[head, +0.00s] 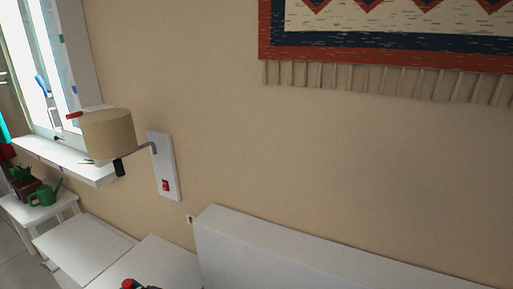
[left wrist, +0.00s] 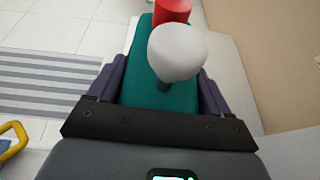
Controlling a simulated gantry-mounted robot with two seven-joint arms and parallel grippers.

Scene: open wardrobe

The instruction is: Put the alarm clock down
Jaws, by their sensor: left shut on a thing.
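The alarm clock shows in the left wrist view as a teal body (left wrist: 135,85) with a round white knob and a red part at its far end. My left gripper (left wrist: 158,88) is shut on it, with one dark finger on each side. In the head view, a red tip of what looks like the clock (head: 127,284) shows at the bottom edge, in front of a white bedside surface (head: 165,262). The rest of the clock there is cut off. I cannot tell whether it touches the surface. My right gripper is in neither view.
A white headboard (head: 290,255) stands right of the bedside surface. A wall lamp (head: 107,133) juts out above. Another white top (head: 82,250) lies to the left, with a stool carrying a green watering can (head: 44,195) beyond. A striped rug (left wrist: 45,82) lies on the floor.

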